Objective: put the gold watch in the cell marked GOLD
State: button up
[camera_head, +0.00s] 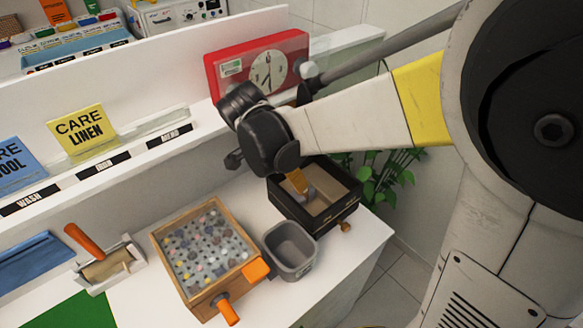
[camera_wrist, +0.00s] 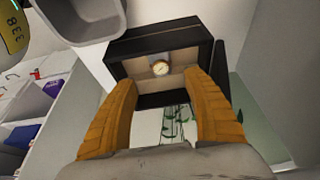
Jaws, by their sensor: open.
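The gold watch (camera_wrist: 161,68) shows in the wrist view as a small round pale dial with a gold rim, against the beige lining of a black box (camera_wrist: 150,45). In the head view this black box (camera_head: 290,208) stands at the right end of the white counter; I cannot make out the watch there. My gripper (camera_wrist: 160,82) is open, its two orange-brown fingers apart on either side of the watch as seen from the wrist. In the head view my gripper (camera_head: 299,182) reaches down into the box. No marking reading GOLD is legible.
A grey bin (camera_head: 290,250) stands close left of the black box. Beside it is a wooden tray (camera_head: 172,262) of pebble-like pieces with orange handles. A red clock box (camera_head: 225,72) stands behind my arm. A plant (camera_head: 380,180) is beyond the counter's right edge.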

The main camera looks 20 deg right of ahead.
jog(key=s+d+r+n+t+y, duration=0.2)
jog(key=s+r+n, duration=0.1)
jog(key=s+n, duration=0.3)
jog(key=s+d+r+n+t+y, duration=0.2)
jog(key=s+r+n+t, duration=0.1)
jog(key=s+n, duration=0.4)
jog(key=shift+r, duration=0.55)
jog(key=shift+s+n, duration=0.1)
jog(key=shift+n, duration=0.2)
